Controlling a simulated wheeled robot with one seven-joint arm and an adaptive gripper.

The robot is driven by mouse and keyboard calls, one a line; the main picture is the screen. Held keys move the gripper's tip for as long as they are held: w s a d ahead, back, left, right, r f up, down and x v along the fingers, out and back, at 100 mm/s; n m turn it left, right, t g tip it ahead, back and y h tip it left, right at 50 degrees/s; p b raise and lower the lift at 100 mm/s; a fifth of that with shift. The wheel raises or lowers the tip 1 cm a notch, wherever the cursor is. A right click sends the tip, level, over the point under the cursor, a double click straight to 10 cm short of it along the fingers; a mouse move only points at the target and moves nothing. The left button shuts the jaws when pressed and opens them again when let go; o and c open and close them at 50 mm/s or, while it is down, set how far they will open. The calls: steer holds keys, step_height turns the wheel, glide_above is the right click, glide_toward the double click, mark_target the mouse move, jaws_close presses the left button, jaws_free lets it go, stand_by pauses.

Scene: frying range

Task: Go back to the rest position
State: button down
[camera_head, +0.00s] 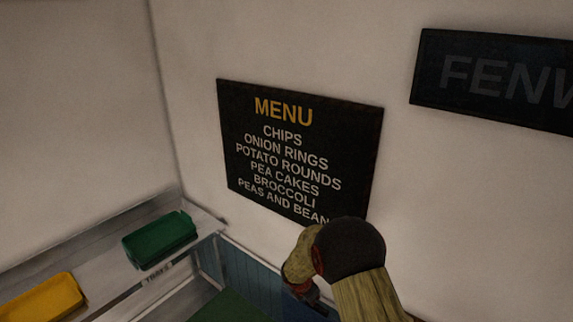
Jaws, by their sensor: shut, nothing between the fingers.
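My arm rises from the bottom edge, right of centre, bends at a dark rounded joint and turns down to the left. My gripper (310,294) shows only as a small dark shape below the bend, partly hidden by the arm. It is shut and holds nothing. It hangs in front of the blue panelling (253,283), apart from the trays.
A green tray (160,240) and a yellow tray (42,300) sit on a grey shelf (103,277) at the lower left. A black menu board (300,150) and a dark sign (493,80) hang on the pale wall. A green surface (228,308) shows at the bottom.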

steer(key=s+d+r+m+y+b, duration=0.1)
steer(key=s+d+r+m+b, duration=0.2)
steer(key=s+m+b, duration=0.6)
steer(key=s+d+r+m+t+y+b, duration=0.1)
steer(key=s+d+r+m+b, duration=0.2)
steer(key=s+m+b, duration=0.5)
steer(key=s+d+r+m+t+y+b, duration=0.1)
steer(key=s+r+m+b, duration=0.3)
steer(key=s, duration=1.7)
steer(key=d+m+b, duration=0.1)
steer(key=m+b, duration=0.4)
steer(key=b, duration=0.1)
steer(key=shift+s+d+r+m, duration=0.25)
steer(key=shift+d+r+m, duration=0.05)
steer(key=shift+d+r, duration=0.1)
